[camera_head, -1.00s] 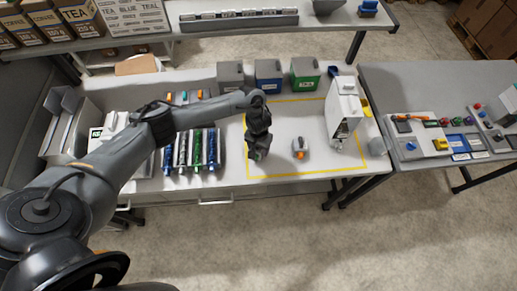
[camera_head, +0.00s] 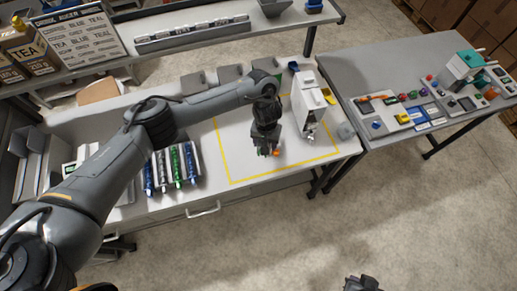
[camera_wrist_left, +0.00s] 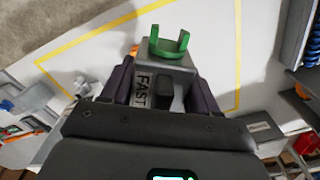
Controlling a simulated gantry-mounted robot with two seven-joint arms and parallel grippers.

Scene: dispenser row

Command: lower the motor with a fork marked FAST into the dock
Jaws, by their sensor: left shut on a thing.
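My left gripper (camera_head: 268,148) points down over the yellow-outlined area of the white bench. In the left wrist view its fingers (camera_wrist_left: 150,85) are shut on a grey motor (camera_wrist_left: 165,64) with a green two-pronged fork on top. A label on the motor reads FAST. In the head view the gripper hides most of the motor, and only an orange bit (camera_head: 276,152) shows beneath. I cannot tell whether the motor touches the bench. A white dispenser (camera_head: 307,98) stands just right of the gripper. I cannot make out the dock for certain. A dark part at the bottom edge looks like my right gripper (camera_head: 362,285).
Blue and green augers (camera_head: 170,167) lie in a rack left of the yellow outline (camera_head: 228,158). Bins (camera_head: 228,74) stand behind. A second table (camera_head: 425,70) holds small coloured parts. The outlined area's front is clear.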

